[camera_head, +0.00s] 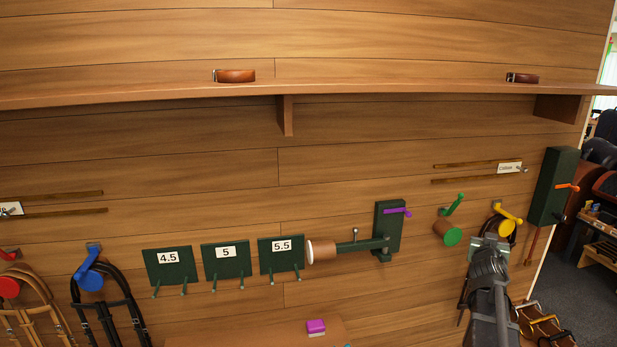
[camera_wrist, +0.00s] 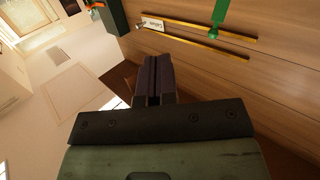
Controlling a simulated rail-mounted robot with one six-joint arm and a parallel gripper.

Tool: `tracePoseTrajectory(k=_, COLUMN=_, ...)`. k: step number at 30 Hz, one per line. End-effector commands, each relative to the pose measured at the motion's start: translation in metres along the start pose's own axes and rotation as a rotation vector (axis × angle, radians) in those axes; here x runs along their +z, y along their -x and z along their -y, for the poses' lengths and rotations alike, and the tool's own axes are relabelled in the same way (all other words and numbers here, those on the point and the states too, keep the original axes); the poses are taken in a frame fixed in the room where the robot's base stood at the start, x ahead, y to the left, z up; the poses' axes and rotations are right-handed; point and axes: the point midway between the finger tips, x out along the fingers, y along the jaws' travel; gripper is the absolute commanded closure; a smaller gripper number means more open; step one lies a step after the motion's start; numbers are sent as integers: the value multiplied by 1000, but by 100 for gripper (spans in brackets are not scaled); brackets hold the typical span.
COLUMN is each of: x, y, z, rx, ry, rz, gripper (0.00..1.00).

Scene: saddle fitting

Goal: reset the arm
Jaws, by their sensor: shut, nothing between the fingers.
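My arm (camera_head: 490,290) reaches up from the lower right of the head view, in front of the wall below the yellow peg (camera_head: 507,225). My gripper (camera_wrist: 156,62) shows in the wrist view with its two dark fingers together and nothing between them. In the head view the arm end covers part of what hangs at the yellow peg, and the fingertips are hard to make out there. The gripper appears clear of the wall and holds nothing.
A shelf (camera_head: 390,88) with two brown straps runs along the wall. A dark green bracket (camera_head: 388,229) with a horizontal arm juts out left of my arm. A green peg (camera_head: 453,236) is nearer. A dark green box (camera_head: 553,187) is on the right.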

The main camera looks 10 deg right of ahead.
Motion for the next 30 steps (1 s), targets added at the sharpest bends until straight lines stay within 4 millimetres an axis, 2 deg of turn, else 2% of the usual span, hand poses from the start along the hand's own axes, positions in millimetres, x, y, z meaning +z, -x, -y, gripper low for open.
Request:
tracePoseTrajectory(k=1, x=26, y=19, z=-10, rx=81, ry=25, rz=145, gripper=100)
tracePoseTrajectory(k=2, x=46, y=34, z=-7, rx=114, ry=44, rz=258, gripper=100)
tracePoseTrajectory(k=3, x=75, y=59, z=5, rx=131, ry=71, rz=423, gripper=100)
tracePoseTrajectory(k=4, x=94, y=81, z=18, rx=125, ry=94, rz=544, gripper=100)
tracePoseTrajectory(k=7, x=142, y=154, z=67, rx=27, ry=174, rz=883, gripper=100)
tracePoseTrajectory(k=8, x=153, y=177, z=82, rx=-17, ry=201, rz=972, gripper=100)
tracePoseTrajectory(k=9, x=166, y=210, z=102, rx=-83, ry=239, rz=1084, gripper=100)
tracePoseTrajectory(k=11, x=180, y=260, z=131, rx=-194, ry=299, rz=1231, gripper=100)
tracePoseTrajectory(k=12, x=186, y=293, z=148, rx=-269, ry=339, rz=1313, gripper=100)
tracePoseTrajectory(k=15, x=196, y=362, z=186, rx=-427, ry=423, rz=1440, gripper=100)
tracePoseTrajectory(k=16, x=198, y=377, z=197, rx=-463, ry=441, rz=1449, gripper=100)
tracePoseTrajectory(k=18, x=200, y=398, z=218, rx=-518, ry=490, rz=1434, gripper=100)
tracePoseTrajectory(k=21, x=200, y=407, z=232, rx=-547, ry=524, rz=1424, gripper=100)
tracePoseTrajectory(k=30, x=200, y=407, z=233, rx=-546, ry=525, rz=1421, gripper=100)
